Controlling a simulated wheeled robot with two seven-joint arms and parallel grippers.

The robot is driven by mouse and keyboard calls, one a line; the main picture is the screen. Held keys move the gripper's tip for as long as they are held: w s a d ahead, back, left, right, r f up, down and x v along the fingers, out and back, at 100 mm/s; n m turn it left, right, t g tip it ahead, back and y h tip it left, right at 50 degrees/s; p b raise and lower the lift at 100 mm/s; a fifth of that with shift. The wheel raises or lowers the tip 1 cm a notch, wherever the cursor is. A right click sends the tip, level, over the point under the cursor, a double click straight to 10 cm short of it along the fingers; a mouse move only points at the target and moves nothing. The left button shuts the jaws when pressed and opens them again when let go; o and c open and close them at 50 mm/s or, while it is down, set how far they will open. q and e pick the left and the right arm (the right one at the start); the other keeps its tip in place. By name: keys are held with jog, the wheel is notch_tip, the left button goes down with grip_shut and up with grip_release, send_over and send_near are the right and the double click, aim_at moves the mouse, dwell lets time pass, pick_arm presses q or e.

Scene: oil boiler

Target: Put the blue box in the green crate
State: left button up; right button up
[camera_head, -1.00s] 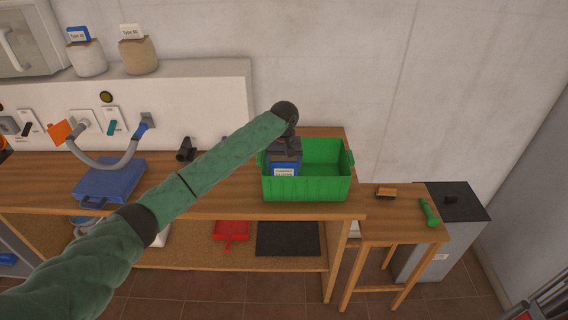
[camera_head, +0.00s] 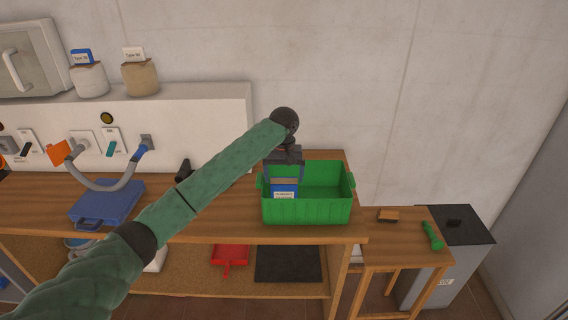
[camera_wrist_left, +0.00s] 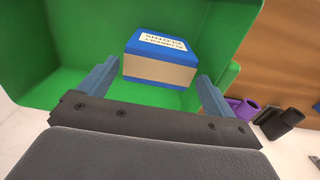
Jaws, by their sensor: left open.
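The blue box (camera_head: 284,188), blue with a tan band and a white label, is inside the green crate (camera_head: 325,209), at its left side. The crate stands on the wooden workbench. My left gripper (camera_head: 285,179) is over the left part of the crate, pointing down, with its fingers spread. In the left wrist view the box (camera_wrist_left: 160,62) lies beyond the open fingers (camera_wrist_left: 155,80), with clear gaps at both sides. The crate's green inside (camera_wrist_left: 60,45) surrounds it there. Part of the box is hidden behind the crate's front wall in the head view. My right gripper is not in view.
A blue case (camera_head: 107,203) lies on the bench at left. Dark and purple cylindrical parts (camera_wrist_left: 280,122) lie beside the crate. A wall stands close behind.

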pick_arm(q)
jog(key=shift+r+b, duration=0.9)
jog(key=shift+r, duration=2.6)
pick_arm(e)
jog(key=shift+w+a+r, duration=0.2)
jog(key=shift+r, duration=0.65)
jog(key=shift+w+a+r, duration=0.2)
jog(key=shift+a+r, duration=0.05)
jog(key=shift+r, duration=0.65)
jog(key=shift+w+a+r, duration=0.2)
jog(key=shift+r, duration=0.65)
